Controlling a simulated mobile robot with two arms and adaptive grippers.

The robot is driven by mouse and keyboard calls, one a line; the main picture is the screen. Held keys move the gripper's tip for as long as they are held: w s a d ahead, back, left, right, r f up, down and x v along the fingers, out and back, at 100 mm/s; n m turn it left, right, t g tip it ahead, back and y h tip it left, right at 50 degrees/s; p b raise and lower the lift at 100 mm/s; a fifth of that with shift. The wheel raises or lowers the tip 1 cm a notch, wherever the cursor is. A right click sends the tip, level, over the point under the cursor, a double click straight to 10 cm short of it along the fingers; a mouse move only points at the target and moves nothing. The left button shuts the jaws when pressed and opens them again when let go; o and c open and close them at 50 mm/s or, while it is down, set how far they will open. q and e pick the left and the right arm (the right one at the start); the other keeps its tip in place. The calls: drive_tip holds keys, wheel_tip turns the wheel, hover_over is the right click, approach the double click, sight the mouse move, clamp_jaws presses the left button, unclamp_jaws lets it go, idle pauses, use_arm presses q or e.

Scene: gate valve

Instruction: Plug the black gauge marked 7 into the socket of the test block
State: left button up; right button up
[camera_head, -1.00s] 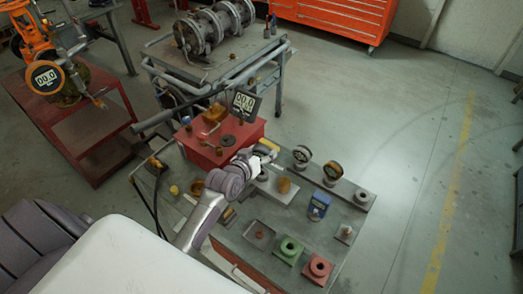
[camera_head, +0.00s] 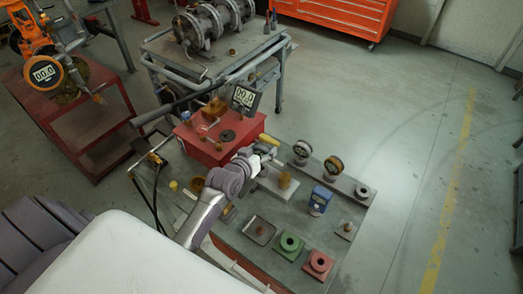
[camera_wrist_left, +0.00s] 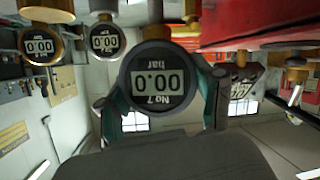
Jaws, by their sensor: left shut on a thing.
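My left gripper (camera_head: 264,150) is over the workbench, just right of the red box. In the left wrist view it is shut on the black gauge marked No 7 (camera_wrist_left: 158,85), whose display reads 00.0 bar and appears upside down. The fingers (camera_wrist_left: 165,105) stand on both sides of the gauge. In the head view the gripper mostly hides this gauge. A grey block (camera_head: 272,187) with a brass fitting (camera_head: 284,181) on it lies just below the gripper; I cannot tell whether it is the test block. My right gripper is not in view.
A dark gauge (camera_head: 301,151) and a brass-rimmed gauge (camera_head: 333,167) stand on a grey rail. The red box (camera_head: 205,146) is to the left. A blue device (camera_head: 319,200), green block (camera_head: 289,246), red block (camera_head: 318,263) and tray (camera_head: 259,230) occupy the bench front.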

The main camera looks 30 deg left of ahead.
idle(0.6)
use_arm(q)
drive_tip(key=shift+p, duration=0.5)
idle(0.5)
drive_tip(key=shift+f+b, duration=0.3)
drive_tip(key=shift+f, duration=0.05)
drive_tip(key=shift+f+b, duration=0.9)
drive_tip(key=shift+f, duration=0.55)
drive_tip(key=o, duration=1.4)
drive_tip(key=v, duration=1.2)
